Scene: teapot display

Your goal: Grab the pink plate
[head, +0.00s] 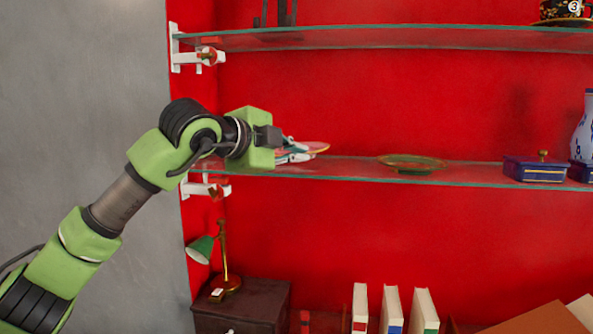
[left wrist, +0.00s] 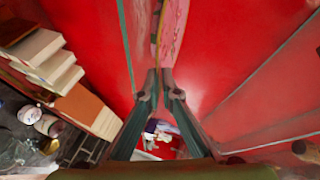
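The pink plate (head: 315,147) is on the left part of the lower glass shelf in the head view, partly hidden by my left gripper. It looks slightly raised over the glass; contact with the shelf cannot be made out. My left gripper (head: 296,152) reaches it from the left. In the left wrist view the pink plate (left wrist: 175,28) extends away from the fingertips, seen nearly edge-on. The left gripper's fingertips (left wrist: 160,78) are close together with the plate's near rim between them. My right gripper is in neither view.
The glass shelf (head: 340,174) also holds a green-gold plate (head: 412,161), a blue box (head: 535,170) and a blue-white vase (head: 585,135). An upper shelf (head: 400,38) is overhead. A green lamp (head: 202,248) and books (head: 391,310) stand below.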

